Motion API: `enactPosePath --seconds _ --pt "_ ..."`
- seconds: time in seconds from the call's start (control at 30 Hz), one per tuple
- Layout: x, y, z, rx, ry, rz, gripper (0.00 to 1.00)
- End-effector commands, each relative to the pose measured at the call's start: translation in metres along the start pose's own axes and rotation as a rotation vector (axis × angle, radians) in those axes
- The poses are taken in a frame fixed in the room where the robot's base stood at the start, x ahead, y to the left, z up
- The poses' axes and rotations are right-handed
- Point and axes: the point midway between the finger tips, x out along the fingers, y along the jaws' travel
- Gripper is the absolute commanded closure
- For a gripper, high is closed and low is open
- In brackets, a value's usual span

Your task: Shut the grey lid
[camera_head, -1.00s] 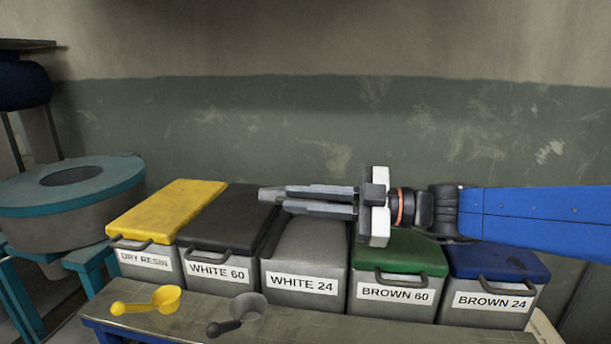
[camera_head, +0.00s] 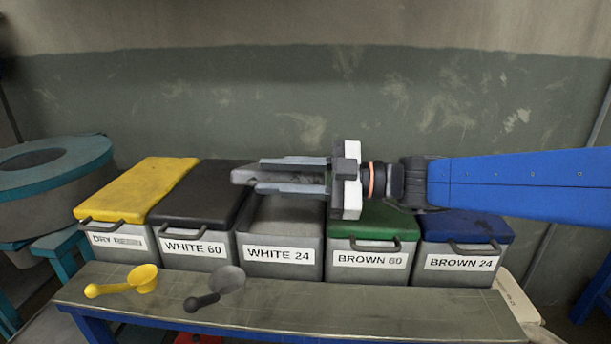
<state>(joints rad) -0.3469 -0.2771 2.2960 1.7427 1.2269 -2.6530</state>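The grey bin labelled WHITE 24 (camera_head: 278,255) is in the middle of the row. A dark grey slab-like piece (camera_head: 240,176) shows between and beyond the fingertips. It may be the raised grey lid seen nearly edge-on, but I cannot tell for sure, nor whether the fingers touch it.
Shut yellow (camera_head: 140,185), black (camera_head: 200,208), green (camera_head: 375,228) and blue (camera_head: 465,225) lids flank the grey bin. A yellow scoop (camera_head: 142,279) and a grey scoop (camera_head: 228,281) lie on the bench (camera_head: 330,305) in front. A round teal-rimmed machine (camera_head: 50,160) stands at left.

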Motion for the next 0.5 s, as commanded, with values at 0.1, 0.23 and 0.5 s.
enactPosePath --seconds 0.1,0.23,0.5 --pt "-0.002 0.000 -0.001 -0.001 0.001 0.000 0.72" --pt "-0.009 0.001 0.000 -0.002 0.000 0.001 0.72" --pt "-0.038 0.001 0.000 -0.001 -0.002 0.003 0.72"
